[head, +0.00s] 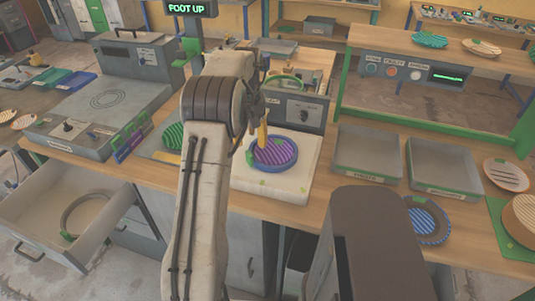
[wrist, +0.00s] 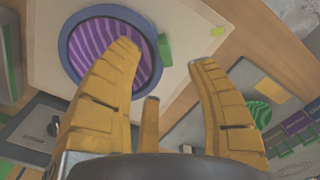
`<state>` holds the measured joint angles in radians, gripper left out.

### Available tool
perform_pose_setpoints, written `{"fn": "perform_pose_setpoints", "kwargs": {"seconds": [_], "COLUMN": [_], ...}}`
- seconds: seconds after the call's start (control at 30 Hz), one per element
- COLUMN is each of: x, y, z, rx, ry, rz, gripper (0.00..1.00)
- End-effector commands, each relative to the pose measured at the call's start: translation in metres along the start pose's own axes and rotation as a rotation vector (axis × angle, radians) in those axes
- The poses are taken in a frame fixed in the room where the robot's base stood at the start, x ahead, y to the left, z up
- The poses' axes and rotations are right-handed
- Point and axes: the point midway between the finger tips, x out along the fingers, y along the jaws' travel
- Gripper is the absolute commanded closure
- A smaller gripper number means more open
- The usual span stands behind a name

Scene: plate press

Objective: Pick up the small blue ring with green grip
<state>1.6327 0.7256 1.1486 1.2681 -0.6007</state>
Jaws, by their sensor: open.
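A blue ring (head: 256,163) with a green grip (head: 250,157) lies around a purple striped plate (head: 275,152) on a pale square board (head: 262,187). In the wrist view the blue ring (wrist: 66,62) is at upper left, and its green grip (wrist: 164,50) shows between my finger tips. My gripper (wrist: 164,54) is open and empty, pointing down over the ring's grip side. In the head view my gripper's yellow finger (head: 262,137) is above the plate's edge. The left finger covers part of the ring; I cannot tell whether it touches.
A blue striped plate (head: 428,222) in a dark ring with a green tab lies at right. Two grey trays (head: 367,172) stand right of the board. A press unit (head: 296,107) stands behind it. An open drawer (head: 28,208) at left holds a larger grey ring (head: 67,222).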

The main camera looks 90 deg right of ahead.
Motion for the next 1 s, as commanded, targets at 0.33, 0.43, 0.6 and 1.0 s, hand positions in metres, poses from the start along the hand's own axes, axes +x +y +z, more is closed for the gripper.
{"fn": "perform_pose_setpoints", "kwargs": {"seconds": [0.33, 0.43, 0.6, 1.0], "x": [0.028, 0.041, 0.059, 0.068], "y": [-0.001, -0.001, -0.001, -0.001], "z": [0.001, 0.002, 0.002, 0.001], "rx": [-0.005, -0.005, -0.004, -0.004], "ry": [-0.003, -0.004, -0.002, 0.0], "rz": [-0.002, -0.003, -0.001, 0.0], "gripper": [0.48, 0.48, 0.48, 0.48]}}
